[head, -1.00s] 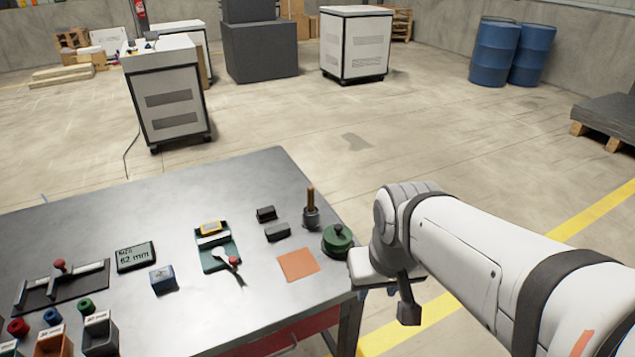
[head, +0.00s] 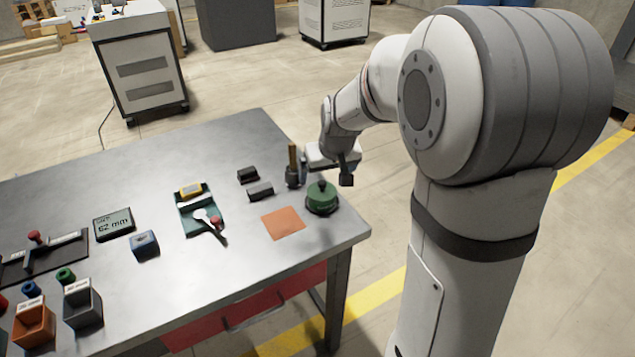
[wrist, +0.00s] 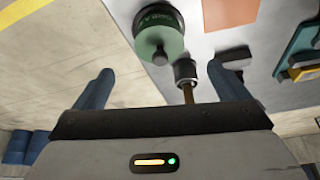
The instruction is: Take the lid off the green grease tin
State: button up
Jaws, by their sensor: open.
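The green grease tin (head: 321,201) stands upright near the right edge of the metal table, with its lid on and a dark knob on top. In the wrist view the tin (wrist: 158,15) is at the upper middle, its knob pointing toward the camera. My gripper (wrist: 160,69) is open and empty, its two blue fingers spread wide. In the head view it is behind the tin, near the table's right edge, with its fingers mostly hidden. It does not touch the tin.
A dark pot with an upright wooden handle (head: 292,176) stands close behind the tin, and shows near the right finger in the wrist view (wrist: 185,71). An orange square (head: 283,222) lies left of the tin. Two dark blocks (head: 260,191) are behind it.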

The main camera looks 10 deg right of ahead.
aim_at(324, 187)
jog(key=x, duration=0.7)
jog(key=shift+w+f, duration=0.1)
jog(key=shift+f, duration=0.1)
jog(key=c, duration=1.1)
